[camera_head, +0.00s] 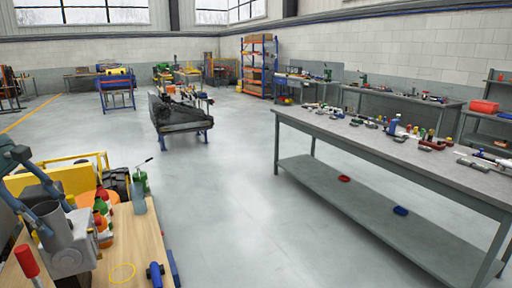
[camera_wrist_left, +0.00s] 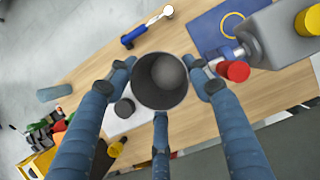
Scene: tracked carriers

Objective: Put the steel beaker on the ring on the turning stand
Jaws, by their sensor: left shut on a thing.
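The steel beaker (camera_head: 58,229) is a grey cylinder at the lower left of the head view. It also shows in the left wrist view (camera_wrist_left: 137,82), seen into its open mouth. My left gripper (camera_head: 42,208) has its blue fingers shut around the beaker's sides. I cannot tell which part is the turning stand. My right gripper is not in view.
A long grey workbench (camera_head: 350,132) with small parts stands at right. The floor between is clear.

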